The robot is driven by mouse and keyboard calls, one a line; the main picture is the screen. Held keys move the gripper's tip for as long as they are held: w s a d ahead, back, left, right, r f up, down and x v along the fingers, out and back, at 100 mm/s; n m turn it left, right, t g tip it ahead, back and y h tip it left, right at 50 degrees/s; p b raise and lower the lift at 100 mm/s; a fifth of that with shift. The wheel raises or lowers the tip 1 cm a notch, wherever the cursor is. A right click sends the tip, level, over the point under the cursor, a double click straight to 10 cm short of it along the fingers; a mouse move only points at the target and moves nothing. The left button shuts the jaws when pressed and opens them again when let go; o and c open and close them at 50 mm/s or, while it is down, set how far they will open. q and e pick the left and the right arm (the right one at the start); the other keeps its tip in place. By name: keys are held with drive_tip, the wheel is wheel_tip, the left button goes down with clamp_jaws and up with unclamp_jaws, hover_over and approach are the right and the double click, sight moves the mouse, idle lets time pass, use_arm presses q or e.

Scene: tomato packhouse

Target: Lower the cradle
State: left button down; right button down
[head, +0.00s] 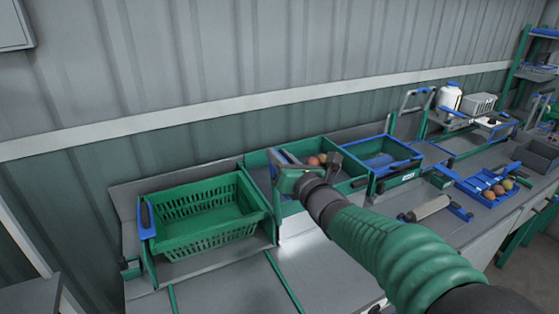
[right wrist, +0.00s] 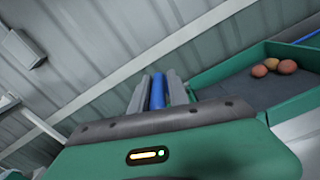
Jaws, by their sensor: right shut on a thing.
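A green slatted crate (head: 205,218) sits in a grey and green cradle (head: 225,254) at the left end of the bench. A blue handle (head: 147,216) stands on the cradle's left side. My right gripper (head: 277,168) is at the cradle's right side, between it and a bin of tomatoes. In the right wrist view its two grey fingers (right wrist: 157,92) are shut on a blue handle (right wrist: 157,91). My gripper hides most of this handle in the head view, so its joint to the cradle is not clear. My left gripper is out of view.
A green bin (head: 350,188) with tomatoes (head: 318,160) stands just right of the cradle. Farther right are a blue-edged bin (head: 398,172), a roller (head: 428,208) and a blue tomato tray (head: 485,202). The corrugated wall runs behind the bench.

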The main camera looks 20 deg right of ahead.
drive_tip(key=shift+a+f, duration=0.25)
drive_tip(key=shift+f, duration=0.3)
drive_tip(key=c, duration=1.5)
unclamp_jaws()
drive_tip(key=shift+o, duration=0.7)
drive_tip(key=shift+a+r, duration=0.2)
drive_tip(key=shift+a, duration=0.05)
drive_tip(key=shift+r, duration=0.1)
drive_tip(key=shift+d+r, duration=0.1)
drive_tip(key=shift+d, duration=0.1)
